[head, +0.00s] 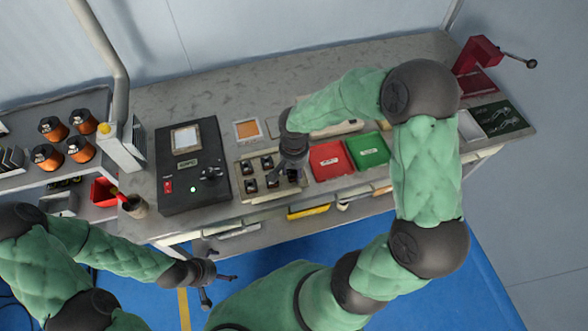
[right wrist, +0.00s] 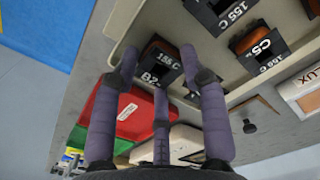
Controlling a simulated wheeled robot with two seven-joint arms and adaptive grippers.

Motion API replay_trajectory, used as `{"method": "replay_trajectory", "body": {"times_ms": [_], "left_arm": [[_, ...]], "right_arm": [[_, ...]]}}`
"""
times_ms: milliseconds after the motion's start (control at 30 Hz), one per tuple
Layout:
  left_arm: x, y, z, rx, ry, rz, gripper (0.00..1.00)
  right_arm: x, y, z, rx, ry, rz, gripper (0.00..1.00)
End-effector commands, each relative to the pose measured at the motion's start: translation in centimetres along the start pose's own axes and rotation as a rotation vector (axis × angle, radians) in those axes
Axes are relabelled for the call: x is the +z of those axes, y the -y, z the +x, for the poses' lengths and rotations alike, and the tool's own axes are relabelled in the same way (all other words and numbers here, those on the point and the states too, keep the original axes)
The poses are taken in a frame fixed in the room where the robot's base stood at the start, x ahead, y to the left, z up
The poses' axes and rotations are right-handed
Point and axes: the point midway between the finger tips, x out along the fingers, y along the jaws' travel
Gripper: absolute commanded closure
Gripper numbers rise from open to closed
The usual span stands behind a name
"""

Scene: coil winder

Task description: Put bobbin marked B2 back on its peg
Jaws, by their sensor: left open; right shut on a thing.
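The bobbin marked B2 (right wrist: 160,62) is a dark block with a white label and a brown top, seen in the right wrist view. My right gripper (right wrist: 158,54) is shut on it, with a fingertip on either side. In the head view my right gripper (head: 292,172) is over the right end of the pale bobbin tray (head: 239,167), and mostly hides B2. The tray rim (right wrist: 122,38) shows close beside B2 in the right wrist view. The peg under B2 is hidden, and I cannot tell whether B2 is seated. My left gripper (head: 221,290) is open and empty in front of the bench.
Other bobbins, one marked C5 (right wrist: 258,50), stand in the tray. A red bin (head: 331,160) and green bin (head: 368,150) lie right of it. A black control box (head: 190,195) stands left. Copper-coloured spools (head: 80,149) stand on the left shelf. A red hand press (head: 478,60) stands at the far right.

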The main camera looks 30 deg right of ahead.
Motion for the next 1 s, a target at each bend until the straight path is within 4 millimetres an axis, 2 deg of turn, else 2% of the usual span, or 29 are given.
{"method": "replay_trajectory", "body": {"times_ms": [200, 233, 300, 733, 867, 1000], "left_arm": [[0.0, 0.2, 0.5, 0.000, 0.000, 0.000, 0.00], [0.0, 0.2, 0.5, 0.000, 0.000, 0.000, 0.00], [0.0, 0.1, 0.4, 0.000, 0.000, 0.000, 0.00], [0.0, 0.1, 0.4, 0.000, 0.000, 0.000, 0.00], [0.0, 0.1, 0.4, 0.000, 0.000, 0.000, 0.00], [0.0, 0.1, 0.4, 0.000, 0.000, 0.000, 0.00]], "right_arm": [[0.0, 0.0, 0.6, 0.000, 0.000, 0.000, 0.88], [0.0, 0.0, 0.5, 0.000, 0.000, 0.000, 0.48], [0.0, 0.0, 0.5, 0.000, 0.000, 0.000, 0.28], [-0.1, 0.0, 0.0, -0.001, -0.001, 0.000, 0.28], [-0.2, 0.0, -1.6, -0.002, -0.005, 0.001, 0.28], [-0.2, 0.1, -4.4, -0.003, -0.006, 0.001, 0.28]]}}
